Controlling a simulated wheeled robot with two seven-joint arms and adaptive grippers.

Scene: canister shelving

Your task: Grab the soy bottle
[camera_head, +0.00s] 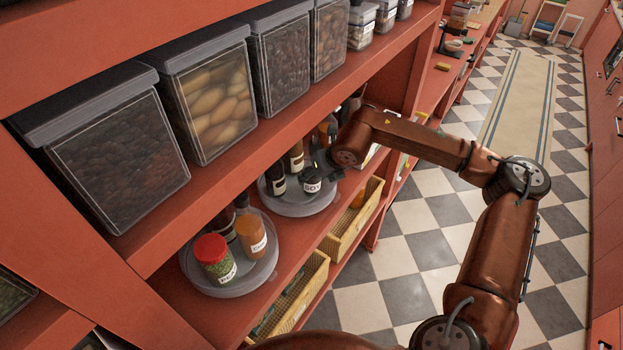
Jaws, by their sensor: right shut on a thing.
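The soy bottle (312,187) is a dark bottle with a white label reading "SOY". It stands on the farther grey turntable (296,208) on the middle shelf. My right gripper (317,172) reaches in from the right, under the upper shelf, and is shut on the soy bottle. The fingers are dark and partly merge with the bottle, and the upper part of the bottle is hidden by them. My left gripper is not in view.
Other dark bottles (277,181) stand beside the soy bottle. Large canisters (208,90) line the upper shelf (200,190). Yellow baskets (346,236) sit below.

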